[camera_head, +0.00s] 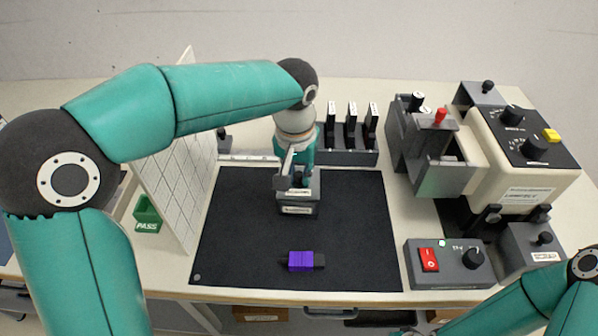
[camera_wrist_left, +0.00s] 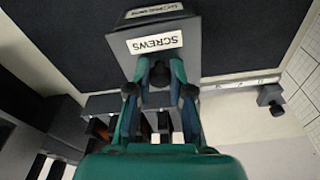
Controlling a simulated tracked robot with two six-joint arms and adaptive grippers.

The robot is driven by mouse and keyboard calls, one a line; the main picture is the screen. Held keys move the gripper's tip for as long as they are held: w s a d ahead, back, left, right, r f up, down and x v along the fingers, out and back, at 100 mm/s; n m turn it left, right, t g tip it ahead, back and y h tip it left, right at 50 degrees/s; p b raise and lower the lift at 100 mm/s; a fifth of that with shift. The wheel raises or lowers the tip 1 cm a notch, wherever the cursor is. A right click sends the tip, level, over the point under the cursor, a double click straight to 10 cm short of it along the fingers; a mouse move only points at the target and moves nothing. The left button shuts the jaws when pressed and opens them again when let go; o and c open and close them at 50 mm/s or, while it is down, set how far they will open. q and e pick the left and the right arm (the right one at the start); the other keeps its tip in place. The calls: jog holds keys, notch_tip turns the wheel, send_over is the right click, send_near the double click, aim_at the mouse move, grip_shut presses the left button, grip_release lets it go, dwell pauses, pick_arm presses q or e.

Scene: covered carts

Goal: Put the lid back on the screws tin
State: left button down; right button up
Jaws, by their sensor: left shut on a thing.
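My left gripper (camera_head: 297,178) reaches down to the grey screws tin (camera_head: 298,209) on the black mat. In the left wrist view, its fingers (camera_wrist_left: 160,88) are shut on the dark knob of the grey lid (camera_wrist_left: 118,45), which bears a white SCREWS label. The lid is over the tin, and the tin's labelled front (camera_wrist_left: 153,10) shows just beyond it. I cannot tell whether the lid rests fully on the rim. The gripper hides part of the lid in the head view. Only part of my right arm shows at the lower right; its gripper is out of view.
A purple block with dark ends (camera_head: 301,261) lies on the black mat (camera_head: 235,235). A rack with dark upright pieces (camera_head: 345,157) stands behind. A machine (camera_head: 525,140) and a red-switch box (camera_head: 448,266) are right. A white panel (camera_head: 170,180) and green PASS bin (camera_head: 147,215) are left.

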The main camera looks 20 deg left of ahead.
dwell(0.8)
pick_arm(q)
jog(key=c, duration=1)
grip_release()
jog(key=shift+o, duration=0.5)
jog(key=o, duration=0.4)
jog(key=shift+r+p, duration=3.05)
jog(key=shift+r, duration=0.45)
